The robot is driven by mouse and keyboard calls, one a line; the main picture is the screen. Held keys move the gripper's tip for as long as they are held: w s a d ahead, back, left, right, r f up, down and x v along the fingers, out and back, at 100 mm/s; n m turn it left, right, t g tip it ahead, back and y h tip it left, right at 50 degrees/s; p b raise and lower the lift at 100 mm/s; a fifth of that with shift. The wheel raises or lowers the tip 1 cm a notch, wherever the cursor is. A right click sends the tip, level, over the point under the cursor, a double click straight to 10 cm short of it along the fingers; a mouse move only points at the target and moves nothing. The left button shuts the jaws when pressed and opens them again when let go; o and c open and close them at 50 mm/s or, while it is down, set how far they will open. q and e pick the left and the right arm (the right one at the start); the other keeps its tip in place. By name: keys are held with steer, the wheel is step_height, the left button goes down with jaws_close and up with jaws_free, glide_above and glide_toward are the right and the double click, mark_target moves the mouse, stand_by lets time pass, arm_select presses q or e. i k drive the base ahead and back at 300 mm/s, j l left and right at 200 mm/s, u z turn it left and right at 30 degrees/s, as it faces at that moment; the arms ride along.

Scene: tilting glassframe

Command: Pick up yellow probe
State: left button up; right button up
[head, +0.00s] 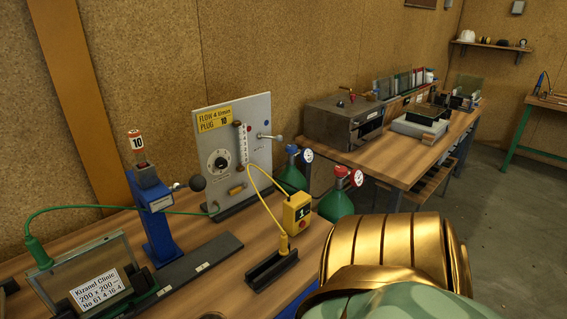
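The yellow probe (297,213) is a small yellow box with a dark display and a red button, on the left bench in the head view. Its narrow yellow lower end (284,244) meets a black slotted holder (270,270). A yellow cable (265,194) runs from it up to the grey flow panel (232,143). A gold and pale green part of my body (395,250) fills the lower right, close to the probe's right side in the picture. Neither gripper's fingers show.
A blue stand (150,215) and a framed glass plate (88,275) with a green cable stand to the left. Green bottles with gauges (338,203) stand behind the probe. A second bench (405,155) holds a metal box. Open floor lies at right.

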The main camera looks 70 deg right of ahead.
mark_target(284, 250)
steer(key=z, duration=2.15)
steer(key=u, duration=0.45)
steer(key=l+u, duration=0.25)
steer(key=u, duration=0.15)
steer(key=i+l+u, duration=0.1)
steer(key=l+u, duration=0.5)
steer(key=u, duration=0.2)
